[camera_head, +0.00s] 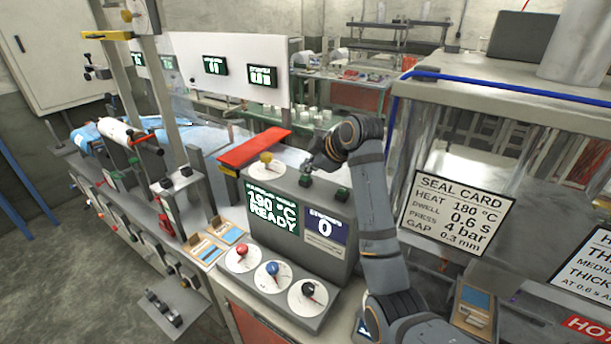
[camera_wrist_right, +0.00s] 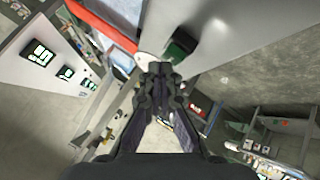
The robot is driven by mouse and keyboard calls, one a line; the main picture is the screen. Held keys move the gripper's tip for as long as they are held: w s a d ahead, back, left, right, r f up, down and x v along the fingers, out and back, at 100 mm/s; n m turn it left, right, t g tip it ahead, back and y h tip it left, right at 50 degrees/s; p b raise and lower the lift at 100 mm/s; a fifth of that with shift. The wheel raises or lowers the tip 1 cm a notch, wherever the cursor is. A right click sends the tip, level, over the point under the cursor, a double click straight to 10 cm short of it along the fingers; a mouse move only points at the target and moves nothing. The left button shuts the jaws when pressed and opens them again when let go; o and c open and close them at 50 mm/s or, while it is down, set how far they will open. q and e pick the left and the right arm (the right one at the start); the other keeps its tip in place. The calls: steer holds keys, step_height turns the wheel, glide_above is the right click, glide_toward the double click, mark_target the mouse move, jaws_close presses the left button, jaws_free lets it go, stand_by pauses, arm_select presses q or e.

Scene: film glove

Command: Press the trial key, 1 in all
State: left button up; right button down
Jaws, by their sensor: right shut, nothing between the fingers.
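A grey console (camera_head: 318,245) carries two dark green keys on its top, a left one (camera_head: 305,181) and a right one (camera_head: 342,194). No label shows which is the trial key. My right gripper (camera_head: 309,168) is shut and empty, just above and behind the left key; I cannot tell whether it touches anything. In the right wrist view the shut fingertips (camera_wrist_right: 160,70) are beside a green key (camera_wrist_right: 181,45). The console screen (camera_head: 272,210) reads 190 °C READY, and a blue counter display (camera_head: 325,226) reads 0. My left gripper is out of view.
A yellow knob (camera_head: 266,158) stands left of the keys, with a red bar (camera_head: 254,147) behind it. Red, blue and black knobs (camera_head: 272,269) line the console's lower front. A seal card (camera_head: 456,212) hangs on the cabinet at right.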

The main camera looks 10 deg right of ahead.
mark_target(308, 177)
steer(key=shift+f, duration=0.5)
stand_by(0.8)
steer(key=shift+r+p, duration=0.95)
step_height(308, 177, up, 5)
steer(key=p, duration=0.5)
steer(key=shift+r, duration=0.1)
stand_by(0.4)
